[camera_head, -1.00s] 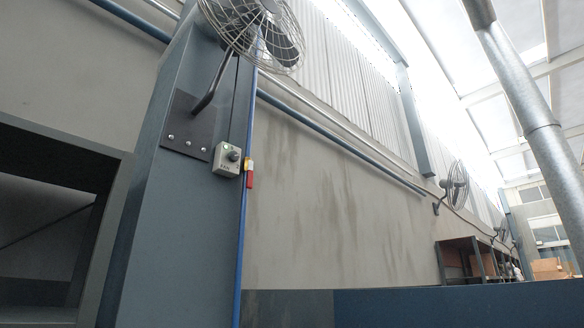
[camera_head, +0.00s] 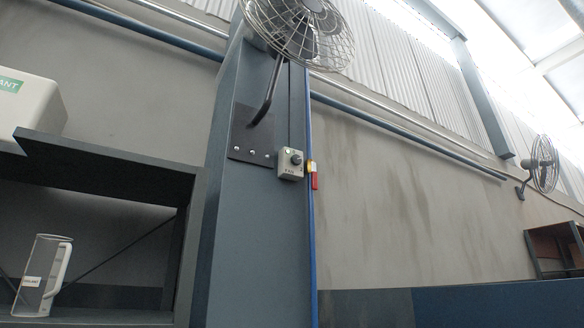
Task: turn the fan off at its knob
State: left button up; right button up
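The fan (camera_head: 299,30) is a wire-caged wall fan at the top of the view, on a bent dark arm bolted to a grey-blue column. Its control box (camera_head: 290,164) is a small pale box on the column, below and right of the fan's dark mounting plate (camera_head: 251,135). The knob's exact setting is too small to read. Neither of my grippers is in view.
A blue pipe (camera_head: 311,240) with a yellow and red valve handle (camera_head: 314,176) runs just right of the box. On the left, a dark shelf (camera_head: 105,160) holds a clear jug (camera_head: 43,275) and a white container (camera_head: 30,103). Another fan (camera_head: 543,165) hangs far right.

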aim_at(296, 159)
jog(key=u, duration=2.3)
jog(key=i, duration=0.5)
jog(key=u, duration=1.85)
jog(key=i, duration=0.4)
jog(key=z, duration=4.65)
